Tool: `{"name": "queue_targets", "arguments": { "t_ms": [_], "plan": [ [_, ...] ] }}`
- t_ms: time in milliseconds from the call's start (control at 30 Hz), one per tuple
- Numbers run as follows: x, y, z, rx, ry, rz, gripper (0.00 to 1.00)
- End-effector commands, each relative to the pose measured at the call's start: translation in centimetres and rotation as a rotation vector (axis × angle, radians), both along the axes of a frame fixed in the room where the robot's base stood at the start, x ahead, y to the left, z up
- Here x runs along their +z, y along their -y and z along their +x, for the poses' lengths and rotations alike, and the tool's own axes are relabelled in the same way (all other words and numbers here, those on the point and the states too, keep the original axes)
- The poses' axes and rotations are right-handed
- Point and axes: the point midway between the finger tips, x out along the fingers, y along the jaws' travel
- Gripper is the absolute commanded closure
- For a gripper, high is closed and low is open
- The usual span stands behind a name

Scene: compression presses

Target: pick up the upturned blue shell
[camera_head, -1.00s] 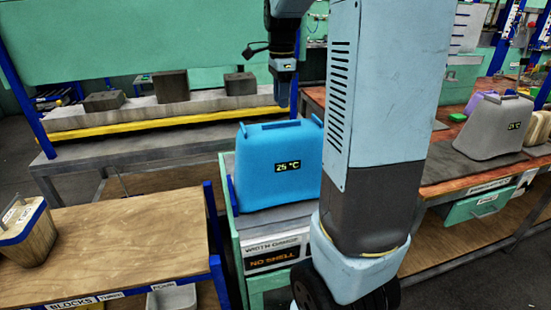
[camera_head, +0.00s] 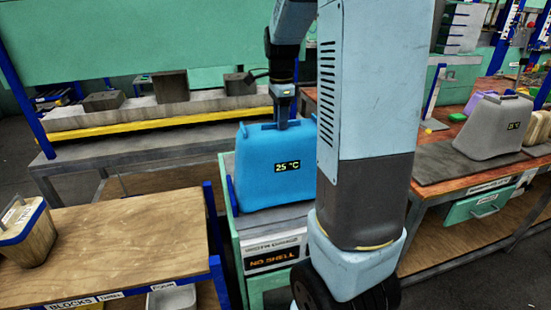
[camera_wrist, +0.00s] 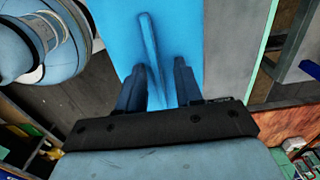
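The blue shell (camera_head: 262,178) stands on a narrow grey-topped cabinet in the middle of the head view, with a "25 °C" display on its front. A thin blue ridge (camera_wrist: 150,45) runs along its top in the wrist view. My gripper (camera_head: 283,122) points straight down at the shell's top. In the wrist view my gripper (camera_wrist: 160,85) has its two dark fingers apart, one on each side of the ridge, with gaps showing. It is open and holds nothing. How far the fingertips reach down beside the ridge is hard to tell.
The cabinet's front panel (camera_head: 272,257) reads "NO SHELL". A grey shell (camera_head: 494,127) stands on the right bench. Dark blocks (camera_head: 171,86) lie on the back press bench.

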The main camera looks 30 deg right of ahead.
Motion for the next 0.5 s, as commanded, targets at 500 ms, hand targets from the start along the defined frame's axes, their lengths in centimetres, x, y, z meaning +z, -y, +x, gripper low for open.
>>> {"name": "queue_targets", "arguments": {
  "t_ms": [500],
  "plan": [
    [0.04, -0.05, 0.03, 0.001, 0.001, 0.0, 1.0]
  ]
}}
